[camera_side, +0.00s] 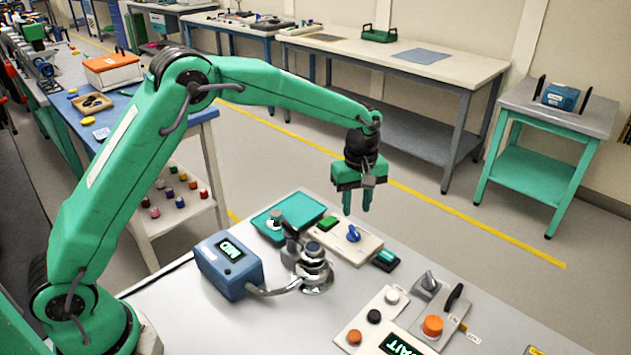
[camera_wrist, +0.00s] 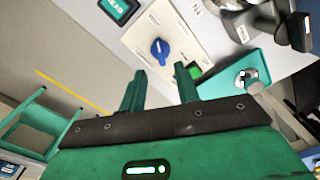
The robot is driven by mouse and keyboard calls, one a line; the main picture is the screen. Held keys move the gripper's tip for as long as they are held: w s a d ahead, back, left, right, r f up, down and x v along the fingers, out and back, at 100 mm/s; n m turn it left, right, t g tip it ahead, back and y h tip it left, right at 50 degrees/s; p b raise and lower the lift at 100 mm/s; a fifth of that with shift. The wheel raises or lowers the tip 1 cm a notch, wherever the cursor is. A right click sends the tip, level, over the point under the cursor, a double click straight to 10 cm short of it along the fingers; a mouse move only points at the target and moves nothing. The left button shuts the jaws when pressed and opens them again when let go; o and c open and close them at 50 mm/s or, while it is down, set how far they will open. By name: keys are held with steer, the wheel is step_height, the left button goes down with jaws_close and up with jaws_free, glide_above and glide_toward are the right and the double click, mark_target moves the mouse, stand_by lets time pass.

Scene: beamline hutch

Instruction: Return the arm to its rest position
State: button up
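My green arm reaches out over the white bench from the left in the side view. My gripper (camera_side: 357,205) points down above the bench's back edge, with its two fingers apart and nothing visible between them. In the wrist view my gripper (camera_wrist: 161,76) also shows its two green fingers spread with a gap. A cream panel with a blue knob (camera_side: 353,233) and a green button (camera_side: 328,222) lies below it. The blue knob also shows in the wrist view (camera_wrist: 160,50), beyond the fingertips. I see no contact between the fingers and the panel.
A teal tray (camera_side: 307,208), a blue meter box (camera_side: 228,265) and a metal stage (camera_side: 314,270) stand left of the panel. Control boxes with an orange knob (camera_side: 432,326) sit in front. The floor behind the bench (camera_side: 440,230) is clear.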

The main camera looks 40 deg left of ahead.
steer(key=shift+r, duration=0.6)
steer(key=shift+r, duration=0.1)
steer(key=shift+s+a+r, duration=0.1)
steer(key=shift+r, duration=0.1)
steer(key=s+a+r+m+t, duration=0.3)
steer(key=s+a+r+m, duration=0.25)
steer(key=s+r, duration=0.7)
steer(key=s+a+m+t, duration=0.1)
steer(key=s+a+m, duration=0.1)
steer(key=s, duration=0.7)
steer(key=s+a+r+m+t, duration=0.1)
steer(key=s+a+m, duration=0.2)
steer(key=s, duration=0.6)
steer(key=shift+s+a+m+t, duration=0.2)
steer(key=shift+s+m+t, duration=0.15)
steer(key=shift+m, duration=0.5)
